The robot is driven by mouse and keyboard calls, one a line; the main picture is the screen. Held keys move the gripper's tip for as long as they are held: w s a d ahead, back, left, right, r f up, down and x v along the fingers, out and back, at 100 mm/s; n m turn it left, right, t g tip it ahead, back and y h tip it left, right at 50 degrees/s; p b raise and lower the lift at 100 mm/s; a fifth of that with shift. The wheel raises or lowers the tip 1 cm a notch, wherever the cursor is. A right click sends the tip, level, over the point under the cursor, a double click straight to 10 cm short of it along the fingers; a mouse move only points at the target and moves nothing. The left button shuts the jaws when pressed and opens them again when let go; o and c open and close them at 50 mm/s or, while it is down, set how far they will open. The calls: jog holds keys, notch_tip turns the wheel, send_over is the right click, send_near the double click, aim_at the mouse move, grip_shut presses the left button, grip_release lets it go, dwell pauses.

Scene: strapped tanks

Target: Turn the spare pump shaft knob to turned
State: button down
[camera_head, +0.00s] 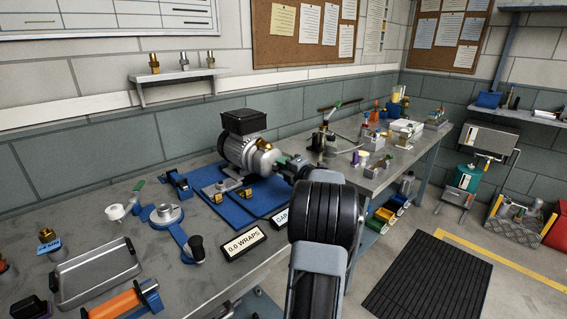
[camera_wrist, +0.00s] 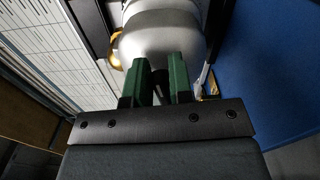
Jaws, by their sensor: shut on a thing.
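The spare pump (camera_head: 238,152), a silver motor body with a black box on top, lies on a blue mat (camera_head: 236,208) on the bench. My gripper (camera_head: 284,161) is at the pump's right end, level with its shaft. In the wrist view, the green fingers of my gripper (camera_wrist: 166,84) are close together on a small dark shaft knob (camera_wrist: 160,80) in front of the pump's rounded pale housing (camera_wrist: 158,48). The fingers hide most of the knob, so its turn angle cannot be read. My arm hides the mat's right part.
A "0.0 WRAPS" sign (camera_head: 246,244) and a partly hidden second sign (camera_head: 281,219) stand before the mat. A steel tray (camera_head: 95,272) and an orange roller (camera_head: 116,303) lie at front left. Behind, a second bench holds many small fittings.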

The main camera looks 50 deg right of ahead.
jog(key=shift+m, duration=0.6)
jog(key=shift+f, duration=0.1)
jog(key=c, duration=1.1)
grip_release()
jog(key=shift+o, duration=0.2)
jog(key=s+a, duration=0.1)
jog(key=s, duration=1.2)
jog(key=shift+s, duration=0.4)
